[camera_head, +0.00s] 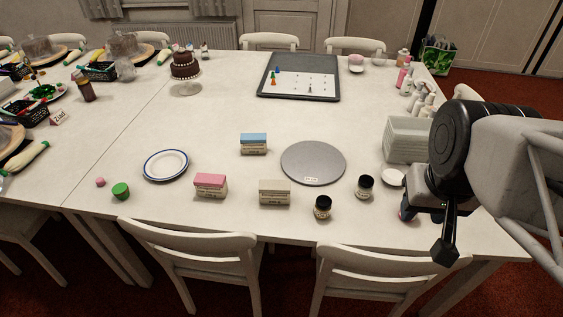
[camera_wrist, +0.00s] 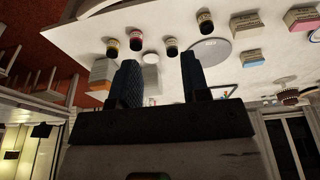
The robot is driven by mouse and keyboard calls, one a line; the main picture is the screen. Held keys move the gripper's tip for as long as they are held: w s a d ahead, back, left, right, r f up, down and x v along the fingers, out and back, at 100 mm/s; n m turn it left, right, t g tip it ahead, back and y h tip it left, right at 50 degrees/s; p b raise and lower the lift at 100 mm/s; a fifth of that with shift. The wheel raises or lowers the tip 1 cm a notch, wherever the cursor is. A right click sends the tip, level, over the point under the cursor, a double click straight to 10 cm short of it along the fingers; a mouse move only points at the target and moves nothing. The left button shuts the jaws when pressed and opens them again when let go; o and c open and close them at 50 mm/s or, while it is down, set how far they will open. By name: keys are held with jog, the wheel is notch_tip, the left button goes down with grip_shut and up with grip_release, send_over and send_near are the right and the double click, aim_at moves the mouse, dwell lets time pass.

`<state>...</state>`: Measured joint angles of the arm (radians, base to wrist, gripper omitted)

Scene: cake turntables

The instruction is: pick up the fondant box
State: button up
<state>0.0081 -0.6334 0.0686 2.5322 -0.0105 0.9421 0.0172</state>
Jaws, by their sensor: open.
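Three small fondant boxes stand apart on the white table. One has a pink top (camera_head: 210,187), one a pale grey-white top (camera_head: 274,192), and one a blue top (camera_head: 253,144). The wrist view shows the pale box (camera_wrist: 246,24), the blue one (camera_wrist: 253,57) and the pink one (camera_wrist: 301,19) upside down at upper right. My gripper (camera_wrist: 160,78) is open with nothing between its fingers. In the head view it hangs at the table's right front corner, well right of all three boxes, and my arm partly hides it.
A grey turntable (camera_head: 313,163) lies right of the boxes. Chairs (camera_head: 190,245) line the front edge.

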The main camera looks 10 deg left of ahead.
jog(key=o, duration=0.7)
jog(key=shift+c, duration=0.2)
jog(key=m+g, duration=0.2)
jog(key=m, duration=1)
send_over(274, 185)
jog(key=s+d, duration=0.5)
jog(key=d, duration=0.5)
notch_tip(274, 185, down, 15)
jog(key=w+a+f+m, duration=0.1)
jog(key=a+f, duration=0.2)
jog(key=f, duration=0.1)
jog(key=w+a+f+m, duration=0.2)
jog(key=a+f, duration=0.1)
jog(key=w+a+f+m, duration=0.1)
jog(key=a+f, duration=0.2)
jog(key=f, duration=0.1)
jog(key=shift+w+a+f+g, duration=0.25)
jog(key=shift+w+f+g, duration=0.05)
jog(key=shift+w, duration=0.05)
jog(key=shift+w+a+f+m, duration=0.1)
jog(key=shift+a+f+m, duration=0.2)
jog(key=shift+m, duration=0.1)
